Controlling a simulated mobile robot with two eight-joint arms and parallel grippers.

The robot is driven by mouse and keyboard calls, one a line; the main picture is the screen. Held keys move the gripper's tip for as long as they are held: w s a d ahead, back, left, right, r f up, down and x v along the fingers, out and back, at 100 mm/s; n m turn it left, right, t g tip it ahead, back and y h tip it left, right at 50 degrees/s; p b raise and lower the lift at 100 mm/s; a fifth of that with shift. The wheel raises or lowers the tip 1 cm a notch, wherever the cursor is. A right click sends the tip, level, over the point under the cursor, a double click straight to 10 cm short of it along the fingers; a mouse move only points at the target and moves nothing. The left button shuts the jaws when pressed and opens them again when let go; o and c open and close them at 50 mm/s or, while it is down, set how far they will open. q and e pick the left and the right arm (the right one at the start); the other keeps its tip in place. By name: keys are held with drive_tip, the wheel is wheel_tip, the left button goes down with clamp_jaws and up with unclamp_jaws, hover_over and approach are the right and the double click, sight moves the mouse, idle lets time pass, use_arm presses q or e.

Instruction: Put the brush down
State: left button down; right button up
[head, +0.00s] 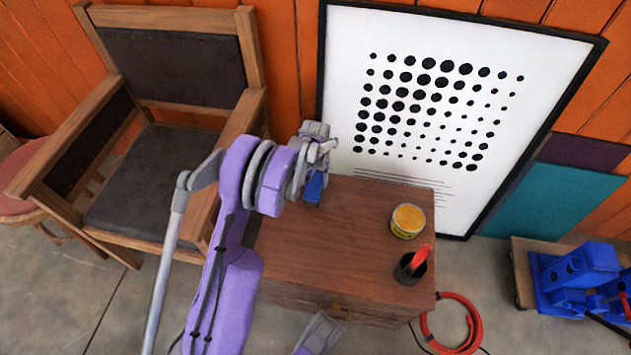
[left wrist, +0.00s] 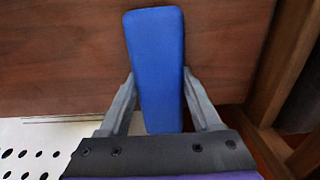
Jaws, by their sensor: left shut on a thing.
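My left gripper (head: 318,165) is over the back left part of the wooden cabinet (head: 330,230). It is shut on a flat blue thing, which I take to be the brush (head: 314,187). In the left wrist view the brush (left wrist: 156,65) stands out between the two grey fingers (left wrist: 160,105), its broad blue face showing. No bristles can be made out. The wood top (left wrist: 60,60) lies behind it; whether they touch I cannot tell.
A yellow-topped can (head: 408,221) and a dark cup (head: 408,270) holding a red-handled thing stand at the cabinet's right. The top's middle is bare. An armchair (head: 150,180) stands left, a dotted poster (head: 530,100) behind, a red hose (head: 470,318) and blue press (head: 578,275) right.

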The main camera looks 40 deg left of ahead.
use_arm(q)
drive_tip(key=shift+f, duration=0.2)
drive_tip(key=shift+c, duration=0.5)
unclamp_jaws()
drive_tip(key=shift+r, duration=0.15)
